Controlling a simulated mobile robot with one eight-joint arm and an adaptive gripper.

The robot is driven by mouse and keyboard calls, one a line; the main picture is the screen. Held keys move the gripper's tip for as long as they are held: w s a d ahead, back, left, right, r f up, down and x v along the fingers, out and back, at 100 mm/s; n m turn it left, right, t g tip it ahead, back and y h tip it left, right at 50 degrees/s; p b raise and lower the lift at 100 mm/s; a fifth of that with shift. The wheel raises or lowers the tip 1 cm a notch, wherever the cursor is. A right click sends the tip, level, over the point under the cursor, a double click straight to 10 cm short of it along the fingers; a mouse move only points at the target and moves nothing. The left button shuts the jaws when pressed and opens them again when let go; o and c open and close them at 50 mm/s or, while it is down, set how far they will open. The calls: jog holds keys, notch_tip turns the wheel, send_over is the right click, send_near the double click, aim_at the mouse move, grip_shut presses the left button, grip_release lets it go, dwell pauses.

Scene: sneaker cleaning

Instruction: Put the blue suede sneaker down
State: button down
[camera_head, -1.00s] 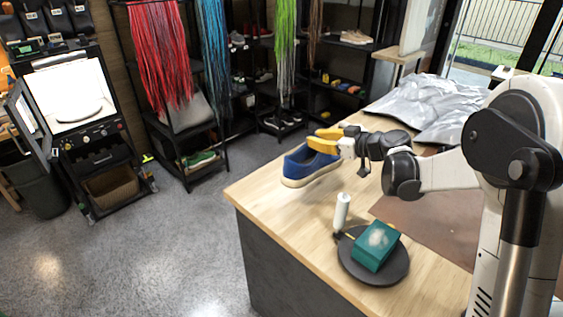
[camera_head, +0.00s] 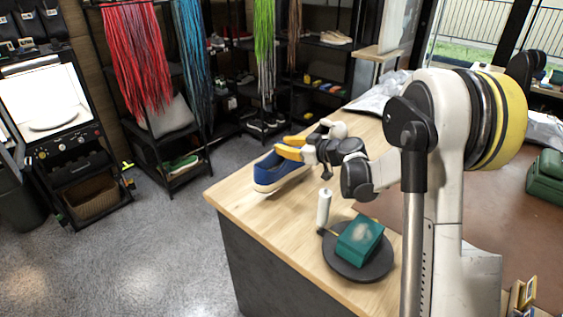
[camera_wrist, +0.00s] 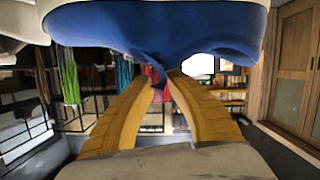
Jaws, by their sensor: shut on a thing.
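The blue suede sneaker (camera_head: 278,172), with a white sole, is at the far left end of the wooden workbench (camera_head: 240,205). It is upright; I cannot tell whether its sole touches the top. My gripper (camera_head: 280,150) has yellow fingers closed on the sneaker's upper edge from the right. In the wrist view the sneaker (camera_wrist: 165,28) fills the top, and the fingertips of my gripper (camera_wrist: 160,84) converge on a fold of its blue upper. The far side of the sneaker is hidden.
A white bottle (camera_head: 324,207) stands next to a dark round plate (camera_head: 340,262) bearing a green block (camera_head: 359,240). Bare wood lies in front of the sneaker.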

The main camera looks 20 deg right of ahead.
aim_at(278, 156)
jog(key=shift+w+a+f, duration=0.3)
jog(key=shift+a+f, duration=0.15)
notch_tip(278, 156, down, 4)
jog(key=shift+r+b, duration=0.1)
jog(key=shift+b, duration=0.9)
jog(key=shift+r, duration=0.1)
jog(key=c, duration=1.4)
grip_release()
